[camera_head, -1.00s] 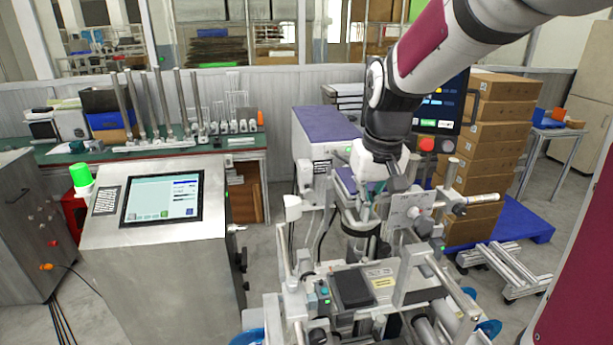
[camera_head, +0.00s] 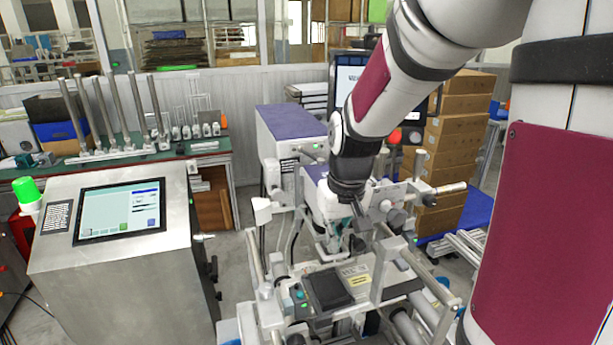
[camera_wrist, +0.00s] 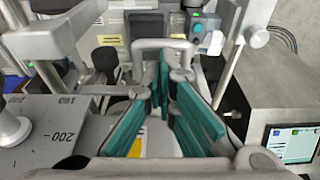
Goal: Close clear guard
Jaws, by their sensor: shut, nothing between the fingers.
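My gripper (camera_head: 338,244) is over the middle of the labelling machine, behind its black pad (camera_head: 328,290). In the wrist view, its teal finger pads (camera_wrist: 160,82) are together at the tips, with nothing held. A pale U-shaped bar (camera_wrist: 163,45) stands just beyond the fingertips; I cannot tell whether they touch it. I cannot make out the clear guard's panel for certain in either view, so whether it is open or closed is unclear. My arm hides part of the machine behind the gripper.
Metal posts and rails (camera_head: 383,270) crowd around the gripper. A steel cabinet with a touchscreen (camera_head: 120,210) stands on the left. A grey plate with number marks (camera_wrist: 50,125) lies close on the left in the wrist view. Stacked cartons (camera_head: 455,135) stand behind right.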

